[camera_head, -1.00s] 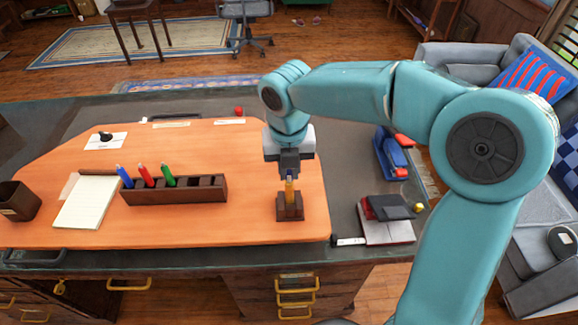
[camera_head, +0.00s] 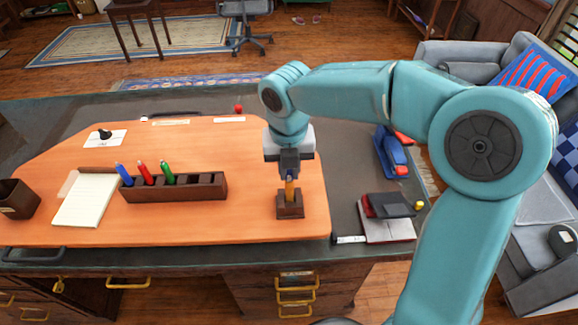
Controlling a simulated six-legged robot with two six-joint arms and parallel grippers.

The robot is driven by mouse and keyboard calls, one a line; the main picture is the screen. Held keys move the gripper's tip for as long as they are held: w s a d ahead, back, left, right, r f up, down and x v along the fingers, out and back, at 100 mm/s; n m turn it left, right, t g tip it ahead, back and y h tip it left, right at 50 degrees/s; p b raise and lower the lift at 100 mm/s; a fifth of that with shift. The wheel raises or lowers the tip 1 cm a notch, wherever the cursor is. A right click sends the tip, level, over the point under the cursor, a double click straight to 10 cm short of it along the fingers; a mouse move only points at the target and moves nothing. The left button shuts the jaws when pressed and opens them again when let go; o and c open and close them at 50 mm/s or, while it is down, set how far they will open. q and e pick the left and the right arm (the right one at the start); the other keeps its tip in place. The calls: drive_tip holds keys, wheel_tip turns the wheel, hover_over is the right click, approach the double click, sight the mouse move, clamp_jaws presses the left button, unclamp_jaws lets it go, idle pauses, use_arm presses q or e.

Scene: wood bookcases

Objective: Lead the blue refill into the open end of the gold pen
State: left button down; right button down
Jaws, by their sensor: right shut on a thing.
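The gold pen (camera_head: 289,192) stands upright in a small dark wooden holder (camera_head: 290,210) at the right side of the orange board. My right gripper (camera_head: 289,174) is directly above the pen, pointing down, with its fingertips at the pen's top end. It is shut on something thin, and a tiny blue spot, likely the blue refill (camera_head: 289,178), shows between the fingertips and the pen. How far the refill is inside the pen cannot be told at this size. My left gripper is not in view.
A dark wooden rack (camera_head: 195,187) holds blue, red and green pens to the left. A notepad (camera_head: 87,202) and a dark cup (camera_head: 18,200) lie farther left. A blue stapler (camera_head: 391,152) and a dark box (camera_head: 388,206) are right of the board. The board between rack and holder is clear.

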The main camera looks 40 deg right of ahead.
drive_tip(key=c, duration=1)
unclamp_jaws()
drive_tip(key=r, duration=0.5)
drive_tip(key=r+p, duration=0.1)
drive_tip(key=r, duration=1)
drive_tip(key=shift+s+a+r+p, duration=0.15)
drive_tip(key=shift+s+a+p, duration=0.15)
drive_tip(key=shift+s+a, duration=0.1)
drive_tip(key=shift+s, duration=0.1)
